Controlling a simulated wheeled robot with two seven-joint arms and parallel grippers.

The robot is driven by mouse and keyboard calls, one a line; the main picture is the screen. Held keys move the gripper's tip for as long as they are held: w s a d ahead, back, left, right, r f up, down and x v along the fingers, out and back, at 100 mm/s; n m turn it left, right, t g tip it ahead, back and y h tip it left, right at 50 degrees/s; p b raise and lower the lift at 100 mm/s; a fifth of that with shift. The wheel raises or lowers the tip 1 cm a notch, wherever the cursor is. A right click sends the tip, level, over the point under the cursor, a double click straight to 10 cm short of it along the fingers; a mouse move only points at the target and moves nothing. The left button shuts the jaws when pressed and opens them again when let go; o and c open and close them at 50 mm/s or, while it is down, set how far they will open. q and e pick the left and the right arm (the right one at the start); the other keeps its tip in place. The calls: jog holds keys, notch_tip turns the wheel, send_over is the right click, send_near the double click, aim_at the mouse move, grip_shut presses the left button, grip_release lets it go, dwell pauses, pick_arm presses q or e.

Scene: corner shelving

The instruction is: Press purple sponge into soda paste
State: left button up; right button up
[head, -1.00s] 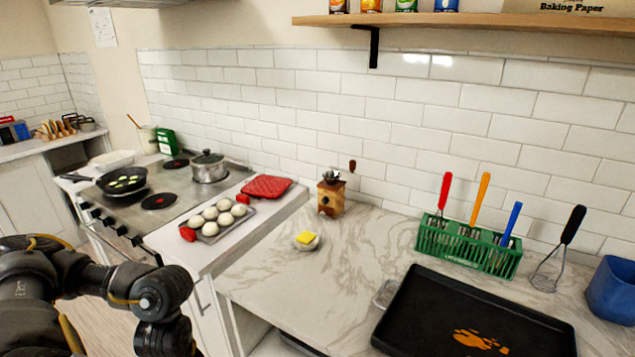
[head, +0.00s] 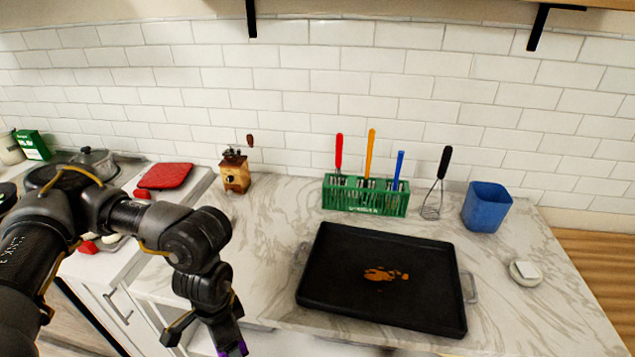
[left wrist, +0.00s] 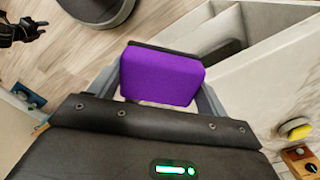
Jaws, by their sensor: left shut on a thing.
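The purple sponge (left wrist: 160,75) is a flat block held between the fingers of my left gripper (left wrist: 158,88). In the head view this gripper (head: 207,338) hangs low in front of the counter edge, and only a purple sliver of the sponge (head: 234,349) shows. A small round dish (head: 524,273) with a white block or paste (head: 528,269) stands on the counter at the right, well apart from the sponge; I cannot tell if this is the soda paste. My right gripper (left wrist: 36,29) shows at the wrist view's top left, fingers spread and empty.
A black baking tray (head: 335,285) with an orange-brown stain (head: 386,273) lies mid-counter. Behind stand a green utensil crate (head: 366,198), a whisk (head: 436,186) and a blue container (head: 487,206). A wooden grinder (head: 235,173) stands left. Counter around the white dish is clear.

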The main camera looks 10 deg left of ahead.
pick_arm(q)
jog(key=w+d+r+m+p, duration=0.1)
jog(key=w+d+r+m, duration=0.15)
jog(key=w+r, duration=0.7)
jog(key=n+b, duration=0.1)
jog(key=n, duration=0.1)
jog(key=f+n+b, duration=0.1)
jog(key=n+b, duration=0.1)
jog(key=s+f+n+b, duration=0.1)
jog(key=n, duration=0.1)
jog(key=shift+d+f+b, duration=0.15)
jog(key=shift+f+b, duration=0.1)
jog(key=shift+b, duration=0.1)
jog(key=shift+d, duration=0.1)
